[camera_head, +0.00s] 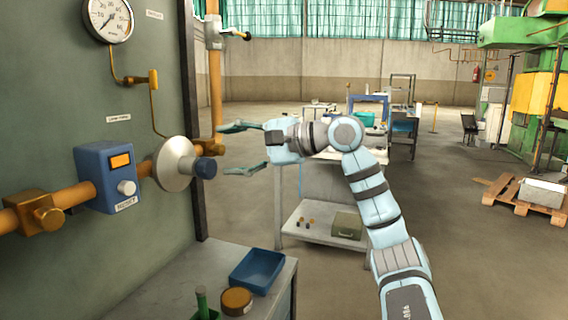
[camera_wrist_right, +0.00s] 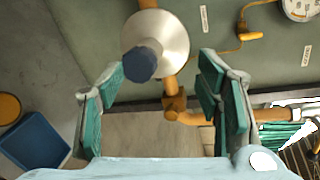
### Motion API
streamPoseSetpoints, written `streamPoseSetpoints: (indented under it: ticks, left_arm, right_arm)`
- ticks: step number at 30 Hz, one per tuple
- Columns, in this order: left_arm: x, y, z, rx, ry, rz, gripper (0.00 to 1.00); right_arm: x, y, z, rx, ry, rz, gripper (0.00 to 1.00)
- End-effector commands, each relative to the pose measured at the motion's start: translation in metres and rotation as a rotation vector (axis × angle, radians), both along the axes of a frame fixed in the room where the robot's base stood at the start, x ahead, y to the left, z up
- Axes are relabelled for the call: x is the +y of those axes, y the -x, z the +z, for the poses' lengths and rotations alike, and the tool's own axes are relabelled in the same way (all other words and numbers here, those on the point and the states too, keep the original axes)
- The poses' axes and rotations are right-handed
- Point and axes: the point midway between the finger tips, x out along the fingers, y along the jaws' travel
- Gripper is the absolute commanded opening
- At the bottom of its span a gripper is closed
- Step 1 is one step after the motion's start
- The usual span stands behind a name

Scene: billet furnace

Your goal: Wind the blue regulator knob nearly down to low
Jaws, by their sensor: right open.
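The blue regulator knob (camera_head: 205,168) sticks out from a round silver regulator body (camera_head: 174,164) on a copper pipe along the grey-green panel. My right gripper (camera_head: 243,149) is open and empty, to the right of the knob in the head view, its fingers pointing toward the panel and apart from the knob. In the right wrist view the knob (camera_wrist_right: 140,64) shows beyond the open green-padded fingers (camera_wrist_right: 158,85), between them and left of their middle. No marking for low can be read on the knob. My left gripper is not in view.
A blue box (camera_head: 106,176) with an orange display and a white knob sits on the pipe left of the regulator. A gauge (camera_head: 108,18) hangs above. Below, a bench (camera_head: 176,284) holds a blue tray (camera_head: 257,269) and an orange-brown round container (camera_head: 236,300).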

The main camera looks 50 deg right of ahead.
Motion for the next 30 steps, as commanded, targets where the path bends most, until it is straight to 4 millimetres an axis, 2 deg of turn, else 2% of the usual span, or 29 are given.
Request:
streamPoseSetpoints:
  ticks: [5, 17, 30]
  left_arm:
    - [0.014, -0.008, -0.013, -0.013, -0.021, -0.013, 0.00]
    - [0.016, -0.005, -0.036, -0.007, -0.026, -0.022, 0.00]
    - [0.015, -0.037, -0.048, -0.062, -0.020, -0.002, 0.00]
  right_arm:
    - [-0.008, 0.019, -0.003, 0.000, 0.001, -0.006, 0.59]
    - [-0.019, 0.059, -0.003, 0.002, 0.001, -0.006, 0.59]
    - [-0.032, 0.102, -0.001, 0.002, 0.002, -0.004, 0.59]
